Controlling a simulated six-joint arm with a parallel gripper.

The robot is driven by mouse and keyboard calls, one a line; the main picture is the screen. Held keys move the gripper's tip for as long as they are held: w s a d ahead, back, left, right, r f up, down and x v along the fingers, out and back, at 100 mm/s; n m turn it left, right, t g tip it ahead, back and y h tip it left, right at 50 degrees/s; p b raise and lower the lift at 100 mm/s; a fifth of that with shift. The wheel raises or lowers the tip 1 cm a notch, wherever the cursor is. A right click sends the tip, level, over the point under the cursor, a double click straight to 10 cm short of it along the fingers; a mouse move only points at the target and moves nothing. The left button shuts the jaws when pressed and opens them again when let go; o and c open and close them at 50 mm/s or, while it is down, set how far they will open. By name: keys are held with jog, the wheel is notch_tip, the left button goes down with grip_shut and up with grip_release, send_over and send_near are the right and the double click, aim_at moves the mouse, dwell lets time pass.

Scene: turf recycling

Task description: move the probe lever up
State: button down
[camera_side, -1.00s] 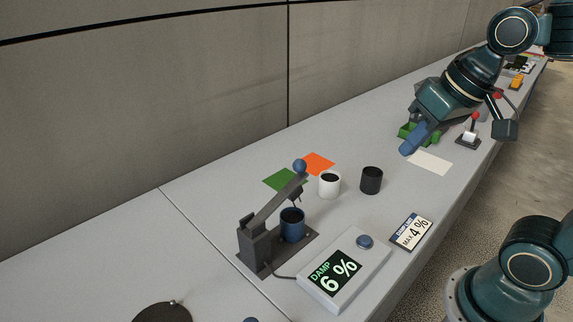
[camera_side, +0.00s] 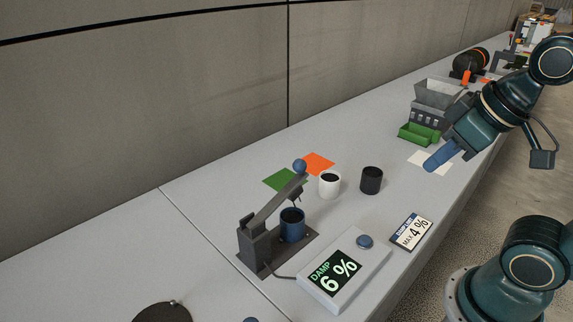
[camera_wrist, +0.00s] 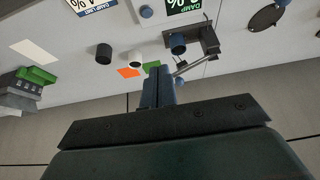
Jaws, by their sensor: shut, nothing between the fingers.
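The probe lever (camera_side: 273,206) is a grey arm on a dark stand (camera_side: 256,247), sloping up to a blue ball knob (camera_side: 300,166). A short probe hangs from it over a blue cup (camera_side: 292,226) on the stand's base; whether its tip is inside the cup is unclear.
A white cup (camera_side: 329,186) and a black cup (camera_side: 371,181) stand between the lever and my gripper. A meter (camera_side: 343,272) reading "DAMP 6 %" and a "MAX 4 %" card (camera_side: 411,232) lie in front. A green tray (camera_side: 419,134) is at the back right.

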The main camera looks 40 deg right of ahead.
jog(key=c, duration=1.6)
grip_release()
jog(key=o, duration=0.4)
jog(key=shift+w+r, duration=0.2)
jog(key=shift+o, duration=0.6)
jog(key=shift+w+r, duration=0.2)
jog(key=shift+w, duration=0.05)
jog(key=w+a+r+n+g, duration=0.1)
jog(key=w+r+n+g, duration=0.3)
jog(key=w, duration=0.8)
jog(key=n+g, duration=0.2)
jog(key=n, duration=0.5)
send_over(299, 160)
notch_tip(299, 160, down, 2)
jog(key=shift+f, duration=0.2)
jog(key=shift+f, duration=0.1)
jog(key=shift+f, duration=6.8)
